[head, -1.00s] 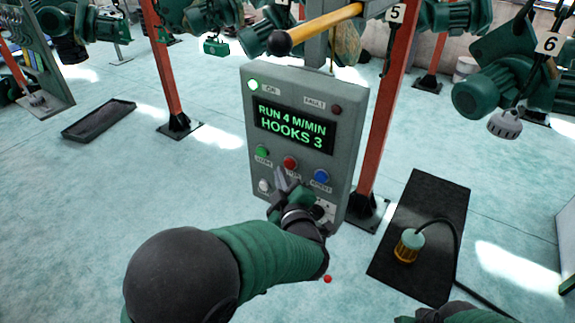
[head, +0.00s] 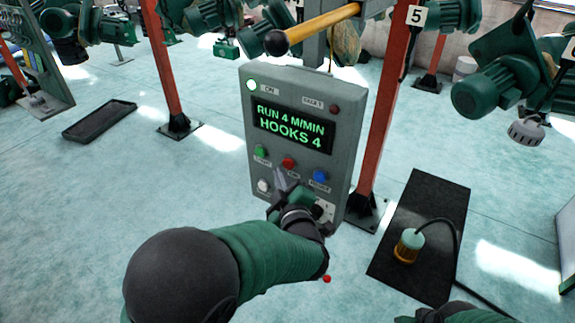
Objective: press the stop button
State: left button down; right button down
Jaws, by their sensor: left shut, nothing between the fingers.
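The grey control box (head: 350,125) stands upright ahead of me. Its screen (head: 293,128) reads "RUN 4 M/MIN HOOKS 4". The red button (head: 288,163) sits in the middle of the button row, between a green button (head: 260,151) and a blue button (head: 320,175). The red button's label is partly hidden, so I cannot read it. My left gripper (head: 279,180) is shut and empty, with its tips just below the red button in the picture. I cannot tell whether they touch the panel. Of my right arm (head: 440,313) only a small part shows at the bottom edge; its gripper is out of view.
A yellow bar with a black ball end (head: 320,28) crosses above the box. Red posts (head: 385,100) stand beside and behind it. A black mat (head: 430,205) with a corded pendant (head: 408,246) lies at the right. Green hoist motors (head: 495,90) hang at the upper right.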

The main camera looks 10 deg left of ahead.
pick_arm(q)
jog(key=shift+w, duration=0.15)
dwell(0.7)
jog(key=shift+w+d+r, duration=0.1)
jog(key=shift+w, duration=0.1)
jog(key=shift+w+d, duration=0.15)
jog(key=shift+w, duration=0.25)
dwell(0.7)
jog(key=shift+s, duration=0.15)
jog(key=shift+s+a+b, duration=0.25)
jog(key=shift+s+b, duration=0.05)
jog(key=shift+s, duration=0.45)
jog(key=shift+s+a+b, duration=0.1)
jog(key=shift+s+a, duration=0.2)
jog(key=shift+s, duration=0.45)
jog(key=shift+s+a+b, duration=0.15)
jog(key=shift+s+a, duration=0.15)
jog(key=shift+s, duration=0.45)
jog(key=shift+s+a+b, duration=0.1)
jog(key=shift+s+a, duration=0.2)
jog(key=shift+s, duration=0.45)
